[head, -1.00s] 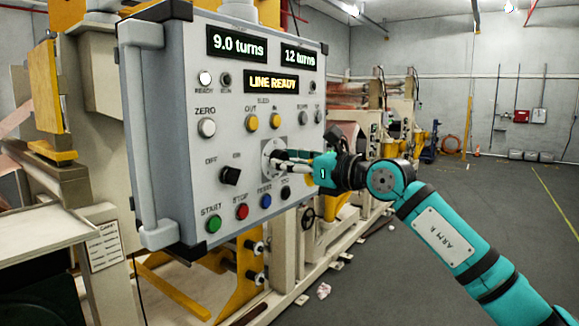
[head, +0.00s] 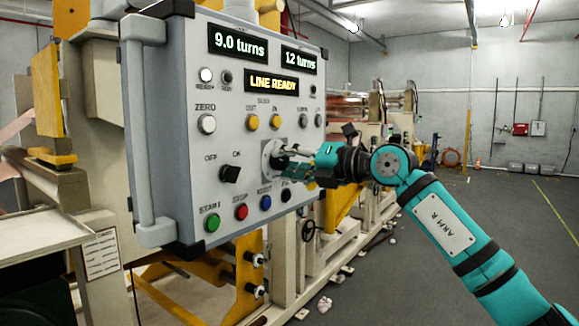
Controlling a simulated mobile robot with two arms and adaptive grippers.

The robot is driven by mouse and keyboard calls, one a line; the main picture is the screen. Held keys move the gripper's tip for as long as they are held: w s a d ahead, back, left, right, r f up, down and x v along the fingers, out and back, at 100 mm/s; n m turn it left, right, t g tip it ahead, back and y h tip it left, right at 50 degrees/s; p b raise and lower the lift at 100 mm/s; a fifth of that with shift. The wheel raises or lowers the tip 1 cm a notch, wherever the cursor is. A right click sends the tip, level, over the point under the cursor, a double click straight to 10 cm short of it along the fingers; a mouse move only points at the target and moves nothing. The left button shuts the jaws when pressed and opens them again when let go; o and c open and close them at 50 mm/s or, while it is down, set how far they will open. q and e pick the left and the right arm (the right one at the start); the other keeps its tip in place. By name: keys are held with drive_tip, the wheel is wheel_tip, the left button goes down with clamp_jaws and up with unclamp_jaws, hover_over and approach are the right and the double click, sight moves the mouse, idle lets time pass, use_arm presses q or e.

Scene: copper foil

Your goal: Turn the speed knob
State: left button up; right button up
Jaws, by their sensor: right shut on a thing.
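My right gripper (head: 285,164) reaches in from the right and is shut on the knob. Its fingers look rolled, and they hide part of the knob and dial. The panel displays read "9.0 turns", "12 turns" and "LINE READY". My left gripper does not show.
An OFF/ON switch (head: 230,173) is left of the knob. Green start (head: 212,222), red stop (head: 241,211) and blue (head: 265,202) buttons sit below. Yellow buttons (head: 252,122) sit above. A frame handle (head: 147,130) runs down the panel's left side. Open floor lies to the right.

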drive_tip(key=m, duration=0.8)
drive_tip(key=shift+r+m+g, duration=0.1)
drive_tip(key=shift+m+g, duration=0.2)
drive_tip(key=shift+g, duration=0.1)
drive_tip(key=m+y, duration=0.1)
drive_tip(key=m, duration=0.3)
drive_tip(key=shift+w+d, duration=0.1)
drive_tip(key=m+p, duration=0.1)
drive_tip(key=m, duration=0.3)
drive_tip(key=m+p, duration=0.1)
drive_tip(key=m, duration=0.2)
drive_tip(key=shift+w+r, duration=0.1)
drive_tip(key=shift+m+y+p, duration=0.3)
drive_tip(key=shift+m+p, duration=0.55)
drive_tip(key=shift+m, duration=0.15)
drive_tip(key=m+p, duration=0.3)
drive_tip(key=p, duration=0.1)
drive_tip(key=shift+m+p, duration=0.3)
drive_tip(key=shift+p, duration=0.1)
drive_tip(key=shift+f+m+p, duration=0.2)
drive_tip(key=shift+m+p, duration=0.5)
drive_tip(key=shift+p, duration=0.25)
